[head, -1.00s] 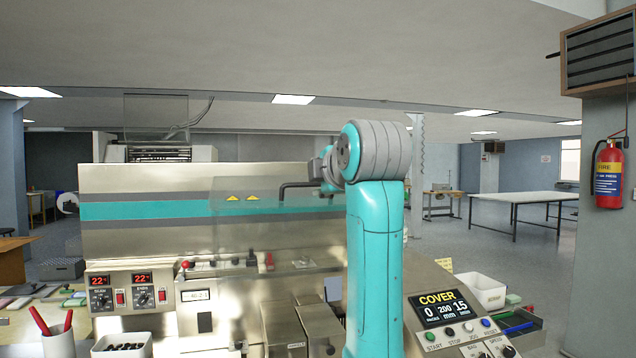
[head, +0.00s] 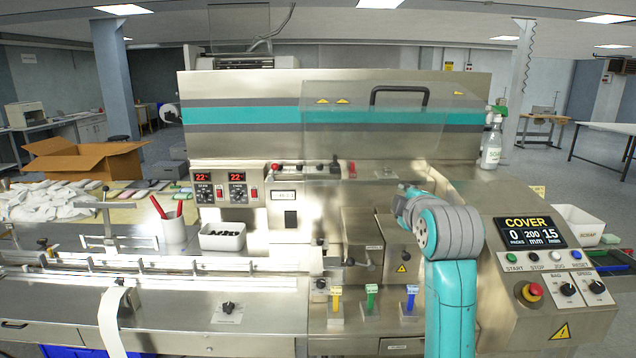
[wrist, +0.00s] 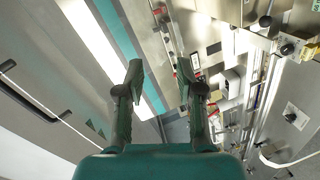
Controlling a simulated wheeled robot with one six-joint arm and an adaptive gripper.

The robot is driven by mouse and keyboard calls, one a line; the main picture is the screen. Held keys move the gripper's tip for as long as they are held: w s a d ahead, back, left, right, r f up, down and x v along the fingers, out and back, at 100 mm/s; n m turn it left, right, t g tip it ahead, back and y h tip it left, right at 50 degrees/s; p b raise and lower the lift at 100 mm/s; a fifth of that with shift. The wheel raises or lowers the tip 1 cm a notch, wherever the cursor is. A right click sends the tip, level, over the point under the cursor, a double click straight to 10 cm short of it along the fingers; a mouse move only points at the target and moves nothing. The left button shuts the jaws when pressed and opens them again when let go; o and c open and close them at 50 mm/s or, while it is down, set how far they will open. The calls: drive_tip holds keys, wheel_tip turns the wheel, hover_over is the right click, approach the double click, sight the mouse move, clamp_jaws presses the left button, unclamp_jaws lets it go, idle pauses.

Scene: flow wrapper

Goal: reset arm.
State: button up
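My teal arm (head: 452,290) rises in front of the wrapping machine at the right of the head view. Its grey-banded joint is near the machine's front, and the arm's far end points away to the left. My gripper is hidden there. In the wrist view my gripper (wrist: 160,78) has its two dark fingers apart with nothing between them. The machine's steel and teal panels lie beyond the fingers.
The clear cover (head: 350,125) with a black handle stands over the machine. The control panel (head: 540,262), reading COVER, is right of my arm. Yellow, green and blue handled pieces (head: 371,297) stand at the front. A white bin (head: 222,238) and a cup (head: 172,230) stand left.

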drive_tip(key=s+f+m, duration=0.2)
drive_tip(key=s+f, duration=0.2)
drive_tip(key=f, duration=0.6)
drive_tip(key=s+f+m, duration=0.1)
drive_tip(key=s+f, duration=0.4)
drive_tip(key=f, duration=0.4)
drive_tip(key=s+f+m, duration=0.2)
drive_tip(key=s+f, duration=0.2)
drive_tip(key=f, duration=0.6)
drive_tip(key=s+f+m, duration=0.2)
drive_tip(key=s+f, duration=0.6)
drive_tip(key=s, duration=0.2)
drive_tip(key=s+f+m, duration=0.2)
drive_tip(key=s+f, duration=0.1)
drive_tip(key=s, duration=0.7)
drive_tip(key=s+f+m, duration=0.1)
drive_tip(key=s+f, duration=0.1)
drive_tip(key=s, duration=0.8)
drive_tip(key=s+r+m, duration=0.2)
drive_tip(key=s, duration=0.7)
drive_tip(key=s+r+m, duration=0.2)
drive_tip(key=s+r, duration=0.1)
drive_tip(key=s, duration=0.6)
drive_tip(key=shift+s+m+g, duration=0.3)
drive_tip(key=shift+s+g, duration=0.1)
drive_tip(key=shift+d+r, duration=0.1)
drive_tip(key=shift+d, duration=0.05)
